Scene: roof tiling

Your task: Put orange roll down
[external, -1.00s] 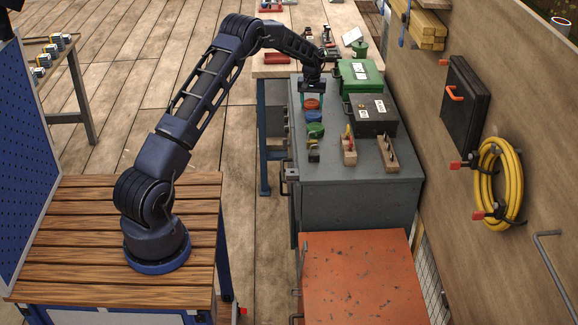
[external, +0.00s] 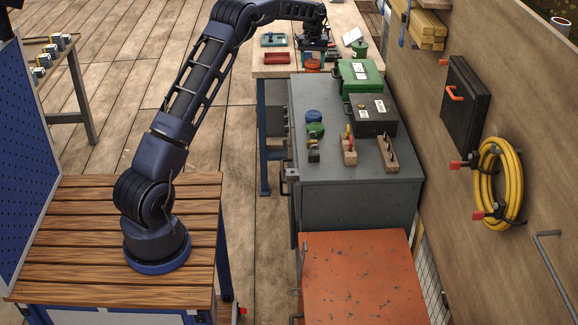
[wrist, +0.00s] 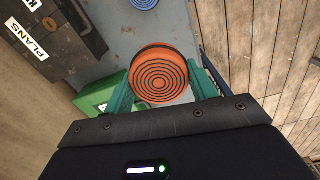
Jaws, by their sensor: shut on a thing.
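My gripper (external: 313,58) is shut on the orange roll (external: 313,66). It holds the roll up at the far end of the grey cabinet (external: 345,172), near the wooden bench edge. In the wrist view the orange roll (wrist: 160,75) shows dark rings on its round face and sits between the two green fingers of my gripper (wrist: 160,90). I cannot tell its exact height above the surfaces.
A blue roll (external: 314,116) and a green roll (external: 316,130) stand on the cabinet. A green case (external: 358,75) and a black case (external: 373,117) are to the right. A wooden bench (external: 262,70) holds a red object (external: 277,58) and a teal one (external: 273,40).

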